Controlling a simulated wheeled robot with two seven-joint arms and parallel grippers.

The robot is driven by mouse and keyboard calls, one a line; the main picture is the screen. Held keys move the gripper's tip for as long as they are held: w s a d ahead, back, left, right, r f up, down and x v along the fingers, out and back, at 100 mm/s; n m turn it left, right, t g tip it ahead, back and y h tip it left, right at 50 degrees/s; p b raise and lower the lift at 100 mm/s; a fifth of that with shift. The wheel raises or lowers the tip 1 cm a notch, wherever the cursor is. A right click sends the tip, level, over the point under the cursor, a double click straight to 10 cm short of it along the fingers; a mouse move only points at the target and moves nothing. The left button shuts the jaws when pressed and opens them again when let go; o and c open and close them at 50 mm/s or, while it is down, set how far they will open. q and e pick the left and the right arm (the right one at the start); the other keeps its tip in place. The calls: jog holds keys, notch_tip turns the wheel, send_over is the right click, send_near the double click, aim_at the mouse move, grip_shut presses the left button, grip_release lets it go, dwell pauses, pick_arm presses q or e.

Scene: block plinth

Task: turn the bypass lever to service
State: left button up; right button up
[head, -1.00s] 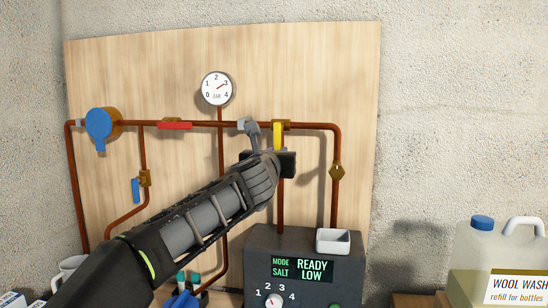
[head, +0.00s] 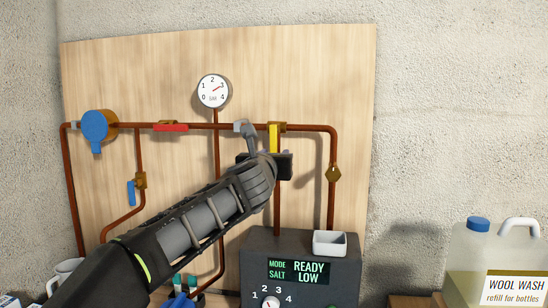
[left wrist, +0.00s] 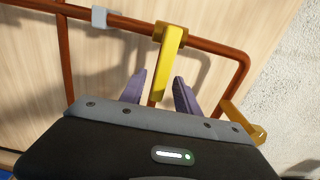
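A yellow lever (head: 273,137) hangs straight down from a brass valve on the copper pipe. It also shows in the left wrist view (left wrist: 169,65). No label marks which lever is the bypass. My left gripper (head: 266,160) is at the lever's lower end in the head view, hiding its tip. In the left wrist view, the purple fingers of my left gripper (left wrist: 159,85) are open, one on each side of the lever's lower part. Gaps show between lever and fingers. My right gripper is not in view.
A red lever (head: 170,127), a small blue lever (head: 131,193) and a blue round fitting (head: 95,125) sit on the pipework left. A gauge (head: 213,91) is above. A grey control box (head: 335,270) carrying a white tray (head: 329,243) stands below. A jug (head: 480,255) is right.

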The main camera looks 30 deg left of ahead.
pick_arm(q)
jog(key=b+v, duration=0.1)
jog(key=v, duration=0.6)
jog(key=shift+s, duration=0.35)
jog(key=shift+d, duration=0.1)
